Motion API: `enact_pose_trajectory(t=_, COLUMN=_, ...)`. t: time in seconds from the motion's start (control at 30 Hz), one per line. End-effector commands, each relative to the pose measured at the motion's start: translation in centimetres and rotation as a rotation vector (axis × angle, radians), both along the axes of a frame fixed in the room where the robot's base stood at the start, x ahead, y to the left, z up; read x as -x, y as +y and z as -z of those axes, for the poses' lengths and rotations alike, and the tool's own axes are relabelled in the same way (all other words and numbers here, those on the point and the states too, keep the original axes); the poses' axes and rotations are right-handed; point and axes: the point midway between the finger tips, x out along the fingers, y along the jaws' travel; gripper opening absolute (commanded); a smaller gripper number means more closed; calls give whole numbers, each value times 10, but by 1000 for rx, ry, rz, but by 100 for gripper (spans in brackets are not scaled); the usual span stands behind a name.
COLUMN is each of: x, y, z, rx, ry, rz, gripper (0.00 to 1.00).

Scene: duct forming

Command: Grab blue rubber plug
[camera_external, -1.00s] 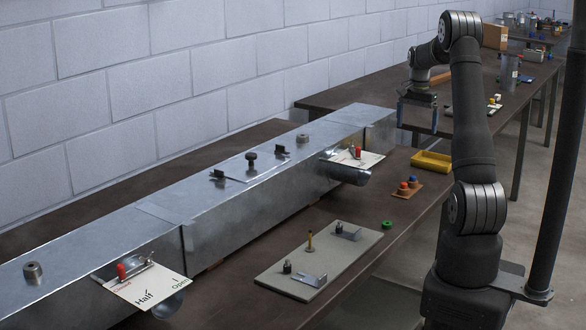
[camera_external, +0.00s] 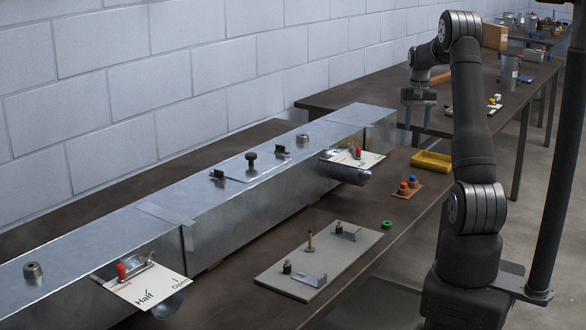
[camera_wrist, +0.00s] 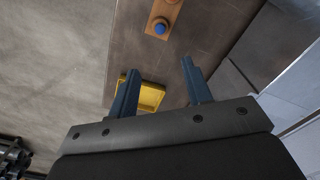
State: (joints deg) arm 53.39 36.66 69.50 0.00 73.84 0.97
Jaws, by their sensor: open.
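The blue plug (camera_external: 413,180) stands on a small orange-brown board (camera_external: 408,193) on the bench, beside a red plug (camera_external: 403,187). The wrist view shows the blue plug (camera_wrist: 160,28) near the top, beyond the fingertips and roughly between their lines. The red plug is not clearly visible there. My gripper (camera_external: 417,124) is open and empty, raised above the bench, behind the board in the external view. In the wrist view my gripper (camera_wrist: 160,69) has both fingers spread, touching nothing.
A yellow tray (camera_external: 431,163) lies just behind the board; the wrist view shows the tray (camera_wrist: 151,97) between the fingers. The long metal duct (camera_external: 240,220) runs along the left. A green ring (camera_external: 387,225) and a grey plate (camera_external: 345,262) with small parts lie in front.

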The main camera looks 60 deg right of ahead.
Motion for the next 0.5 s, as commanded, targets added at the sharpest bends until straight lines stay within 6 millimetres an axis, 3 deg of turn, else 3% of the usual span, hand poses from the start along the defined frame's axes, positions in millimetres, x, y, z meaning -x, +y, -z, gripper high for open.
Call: enact_pose_trajectory(t=0.5, x=1, y=0, z=0, rx=0, ry=0, rz=-1009, gripper=45)
